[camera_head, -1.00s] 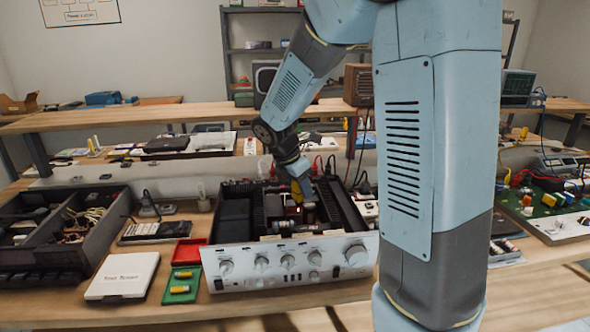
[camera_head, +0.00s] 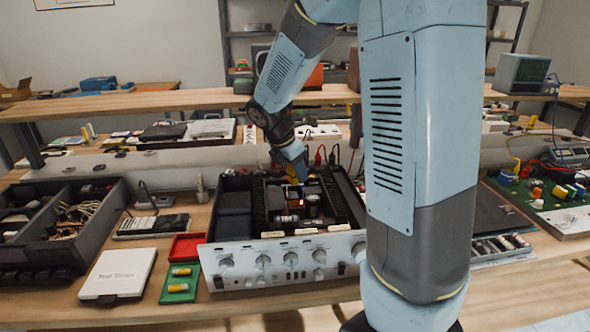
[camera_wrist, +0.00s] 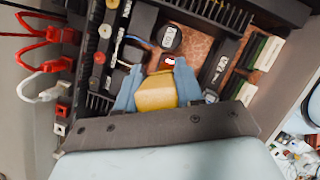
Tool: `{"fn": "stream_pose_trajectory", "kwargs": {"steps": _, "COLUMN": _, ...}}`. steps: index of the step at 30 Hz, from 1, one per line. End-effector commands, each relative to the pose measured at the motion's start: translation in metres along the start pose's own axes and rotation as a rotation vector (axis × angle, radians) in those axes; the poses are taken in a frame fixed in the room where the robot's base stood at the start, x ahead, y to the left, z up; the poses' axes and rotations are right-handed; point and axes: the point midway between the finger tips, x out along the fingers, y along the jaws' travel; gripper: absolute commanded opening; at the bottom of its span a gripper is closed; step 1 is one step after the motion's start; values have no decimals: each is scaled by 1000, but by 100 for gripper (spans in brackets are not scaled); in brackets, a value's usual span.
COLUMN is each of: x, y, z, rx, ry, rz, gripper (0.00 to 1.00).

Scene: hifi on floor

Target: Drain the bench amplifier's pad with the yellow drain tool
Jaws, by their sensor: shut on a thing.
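The bench amplifier (camera_head: 293,256) stands on the bench with its top open and its silver knob panel toward me. My gripper (camera_head: 294,174) reaches down into its open chassis from behind. In the wrist view my gripper (camera_wrist: 152,88) is shut on the yellow drain tool (camera_wrist: 155,92), whose yellow body shows between the blue fingers. The tool (camera_head: 293,180) shows only as a small yellow patch in the head view. Just past its end a small red-lit part (camera_wrist: 168,61) shows near a round black capacitor (camera_wrist: 165,38). The tool's tip and any contact with the pad are hidden.
Left of the amplifier are a red tray (camera_head: 187,246), a green tray (camera_head: 180,284) with yellow parts, a white box (camera_head: 118,274) and a dark divided bin (camera_head: 65,215). Red and white plugs (camera_wrist: 40,60) stick out beside the chassis. A green circuit board (camera_head: 545,193) lies right.

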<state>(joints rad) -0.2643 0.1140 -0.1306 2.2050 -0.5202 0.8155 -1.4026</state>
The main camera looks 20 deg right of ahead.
Motion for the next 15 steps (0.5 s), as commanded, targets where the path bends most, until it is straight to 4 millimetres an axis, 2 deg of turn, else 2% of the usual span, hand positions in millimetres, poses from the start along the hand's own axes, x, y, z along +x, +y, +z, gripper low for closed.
{"fn": "stream_pose_trajectory", "kwargs": {"steps": 15, "x": 36, "y": 0, "z": -14, "rx": 0, "ry": 0, "rz": -3, "gripper": 7}}
